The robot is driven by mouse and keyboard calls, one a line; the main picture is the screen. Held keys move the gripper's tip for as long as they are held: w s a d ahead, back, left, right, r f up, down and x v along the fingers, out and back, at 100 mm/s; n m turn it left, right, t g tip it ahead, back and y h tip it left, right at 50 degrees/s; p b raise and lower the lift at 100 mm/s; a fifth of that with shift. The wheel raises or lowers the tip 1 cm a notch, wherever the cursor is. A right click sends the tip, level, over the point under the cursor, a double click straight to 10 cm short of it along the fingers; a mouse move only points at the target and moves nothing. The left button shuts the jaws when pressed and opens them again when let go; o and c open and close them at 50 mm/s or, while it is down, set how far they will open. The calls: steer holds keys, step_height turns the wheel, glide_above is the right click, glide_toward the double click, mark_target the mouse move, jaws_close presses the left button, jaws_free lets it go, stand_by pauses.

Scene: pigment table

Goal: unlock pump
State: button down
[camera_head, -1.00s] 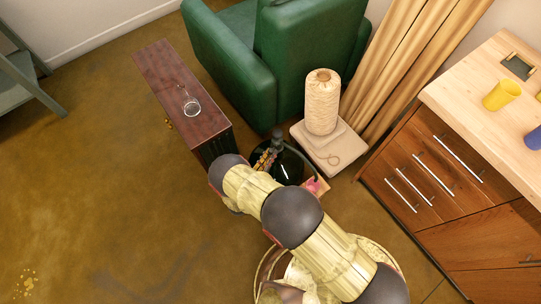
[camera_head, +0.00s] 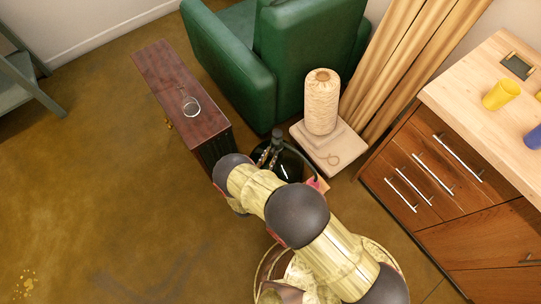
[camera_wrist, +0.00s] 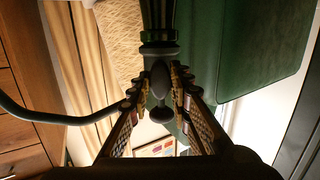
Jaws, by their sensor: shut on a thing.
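The pump (camera_head: 277,134) shows in the head view as a dark upright piece over a glossy black round body (camera_head: 288,166), with a dark hose curving to the right. In the wrist view the pump's dark shaft and collar (camera_wrist: 158,36) hang from the top, with a grey rounded knob (camera_wrist: 158,78) below. My gripper (camera_wrist: 160,84) has its fingers on both sides of that knob and is shut on it. In the head view my gripper (camera_head: 267,155) is beside the pump's upper part, partly hidden by my arm. The lock itself cannot be made out.
A green armchair (camera_head: 236,80) is behind. A pale column on a square base (camera_head: 333,150) and wooden drawers (camera_head: 425,180) stand right. The floor at left is open.

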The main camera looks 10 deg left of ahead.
steer(key=shift+f, duration=0.1)
stand_by(0.4)
steer(key=c, duration=1.6)
jaws_free()
steer(key=v, duration=1.2)
